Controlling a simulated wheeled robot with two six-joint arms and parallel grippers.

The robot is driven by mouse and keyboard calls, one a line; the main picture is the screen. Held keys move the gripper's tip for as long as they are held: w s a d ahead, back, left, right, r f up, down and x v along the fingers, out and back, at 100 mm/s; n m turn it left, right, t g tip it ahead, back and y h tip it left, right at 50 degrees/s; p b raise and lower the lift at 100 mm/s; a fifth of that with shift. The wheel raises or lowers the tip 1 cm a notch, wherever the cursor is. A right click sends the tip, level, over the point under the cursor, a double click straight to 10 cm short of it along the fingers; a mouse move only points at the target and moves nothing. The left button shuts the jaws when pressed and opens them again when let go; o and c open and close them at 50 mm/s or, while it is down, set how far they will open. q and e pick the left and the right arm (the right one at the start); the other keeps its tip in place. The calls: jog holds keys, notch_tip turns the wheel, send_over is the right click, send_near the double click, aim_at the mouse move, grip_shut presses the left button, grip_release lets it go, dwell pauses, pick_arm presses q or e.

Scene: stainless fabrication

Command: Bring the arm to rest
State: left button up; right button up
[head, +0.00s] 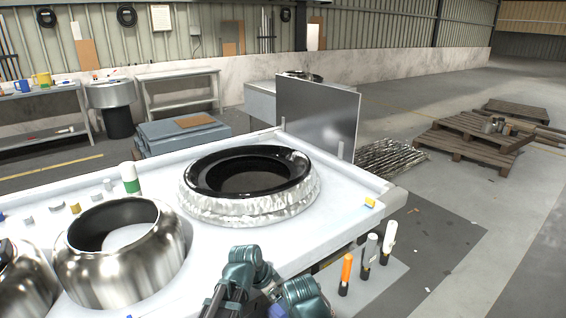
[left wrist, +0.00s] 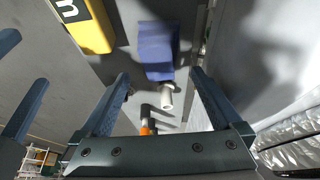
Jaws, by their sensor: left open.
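My left gripper (left wrist: 158,78) shows in the left wrist view with its two dark fingers spread apart. Nothing touches the inner faces of the fingers. A blue block (left wrist: 157,45) and a pale cylinder end (left wrist: 167,97) show beyond and between the fingers, apart from them. In the head view, teal and dark links of my arm rise at the bottom middle, in front of the white table (head: 235,240). The fingers cannot be made out there. My right gripper cannot be identified in either view.
A black ring on a crinkled silver base (head: 250,207) and a shiny steel bowl (head: 120,270) stand on the table. A yellow block (left wrist: 88,28) shows in the wrist view.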

pick_arm(q)
jog(key=b+x, duration=0.5)
jog(key=x, duration=0.2)
jog(key=shift+f+b, duration=0.15)
jog(key=shift+b, duration=0.15)
jog(key=shift+s, duration=0.1)
jog(key=shift+a, duration=0.1)
jog(key=d+p+v, duration=0.1)
jog(key=p+v, duration=1.1)
jog(key=v, duration=0.1)
jog(key=b+x, duration=0.8)
jog(key=a+b+x, duration=0.1)
jog(key=b+x, duration=0.3)
jog(key=x, duration=0.1)
jog(key=shift+f, duration=0.2)
notch_tip(320, 180, up, 19)
jog(key=p, duration=1.8)
jog(key=shift+d+f, duration=0.15)
